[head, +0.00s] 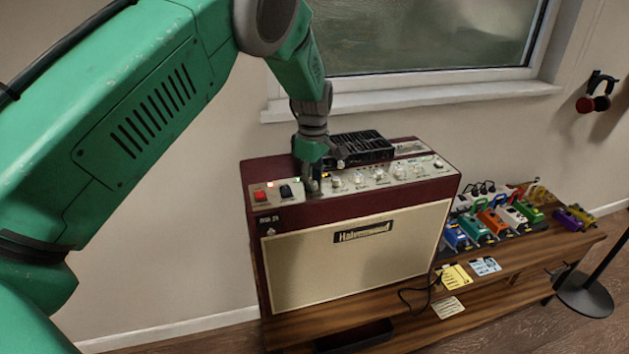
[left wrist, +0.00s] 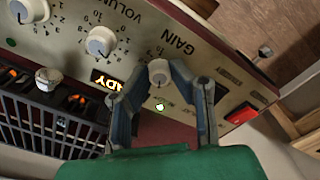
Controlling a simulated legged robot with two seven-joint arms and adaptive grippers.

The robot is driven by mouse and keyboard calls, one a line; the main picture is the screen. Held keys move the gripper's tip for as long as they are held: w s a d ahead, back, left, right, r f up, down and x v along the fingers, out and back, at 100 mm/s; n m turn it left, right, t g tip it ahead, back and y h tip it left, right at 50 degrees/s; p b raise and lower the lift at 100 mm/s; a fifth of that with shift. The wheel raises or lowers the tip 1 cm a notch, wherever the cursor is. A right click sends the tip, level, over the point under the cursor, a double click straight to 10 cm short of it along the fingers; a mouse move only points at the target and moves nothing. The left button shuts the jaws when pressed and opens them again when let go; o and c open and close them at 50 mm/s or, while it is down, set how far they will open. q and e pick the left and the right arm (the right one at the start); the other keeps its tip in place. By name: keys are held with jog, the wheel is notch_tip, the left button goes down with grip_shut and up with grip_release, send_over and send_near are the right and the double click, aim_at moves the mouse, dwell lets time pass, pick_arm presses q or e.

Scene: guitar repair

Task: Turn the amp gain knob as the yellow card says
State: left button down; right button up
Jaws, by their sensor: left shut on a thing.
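The amp (head: 345,250), dark red with a cream grille, stands on a wooden bench. Its control panel runs along the top front edge. My left gripper (head: 313,186) points down at the left part of the panel. In the left wrist view its two fingers (left wrist: 160,74) are shut on the gain knob (left wrist: 158,70), a small pale knob beside the word GAIN. In the head view the gripper hides that knob. The yellow card (head: 455,277) lies on the bench right of the amp; its writing is too small to read. My right gripper is not in view.
The volume knob (left wrist: 100,41) is close beside the fingers. A red switch (head: 260,196) is at the panel's left end. A black vented box (head: 360,148) sits on the amp behind the gripper. Several coloured pedals (head: 490,218) stand to the right.

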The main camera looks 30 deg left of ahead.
pick_arm(q)
jog(key=shift+w+r+m+p, duration=0.1)
jog(key=shift+r+m+p, duration=0.1)
jog(key=shift+m+p, duration=0.8)
jog(key=m+p, duration=0.1)
jog(key=m, duration=0.1)
jog(key=shift+m, duration=0.4)
jog(key=m+p, duration=0.1)
jog(key=m, duration=0.2)
jog(key=shift+m, duration=0.3)
jog(key=m+p, duration=0.1)
jog(key=m, duration=0.3)
jog(key=shift+m, duration=0.3)
jog(key=m+p, duration=0.1)
jog(key=m, duration=0.2)
jog(key=shift+f+m, duration=0.1)
jog(key=shift+m, duration=0.2)
jog(key=m, duration=0.4)
jog(key=shift+m, duration=0.3)
jog(key=m, duration=0.4)
jog(key=shift+p, duration=0.3)
jog(key=shift+m, duration=2.1)
jog(key=shift+w, duration=0.1)
